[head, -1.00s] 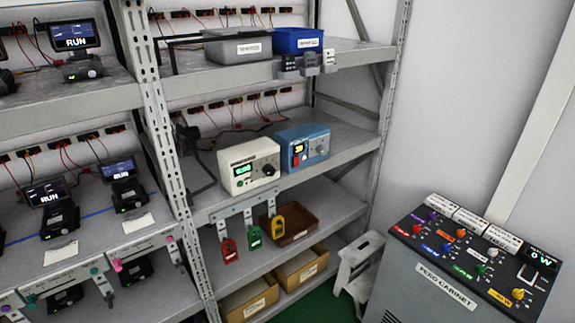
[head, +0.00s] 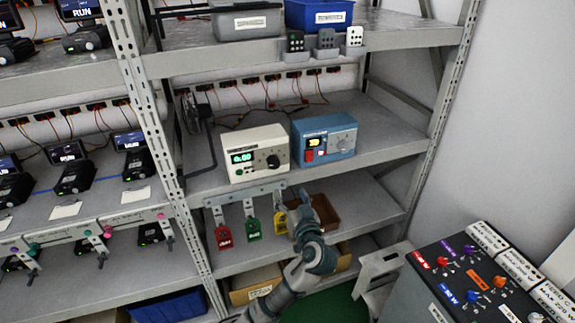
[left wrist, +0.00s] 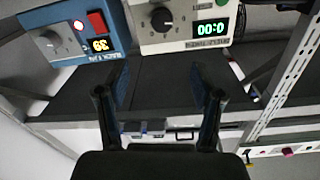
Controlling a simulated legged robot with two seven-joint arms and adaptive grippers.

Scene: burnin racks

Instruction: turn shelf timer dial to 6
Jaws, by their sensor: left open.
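The cream timer box (head: 256,153) stands on the middle shelf, with a lit green display (head: 242,157) and a round black dial (head: 272,161) on its front. In the left wrist view the box is upside down at the top, and its dial (left wrist: 161,19) and display (left wrist: 210,28) are uncovered. My left gripper (head: 297,203) is below the front edge of that shelf, in front of the lower shelf. In the left wrist view its two fingers (left wrist: 163,92) are spread and empty, apart from the dial. My right gripper is not in view.
A blue box (head: 324,139) with a red switch and its own knob stands right of the timer. Red, green and yellow tags (head: 253,228) hang below the shelf. A cabinet with coloured knobs (head: 473,281) is at lower right. A brown bin (head: 325,212) is behind my gripper.

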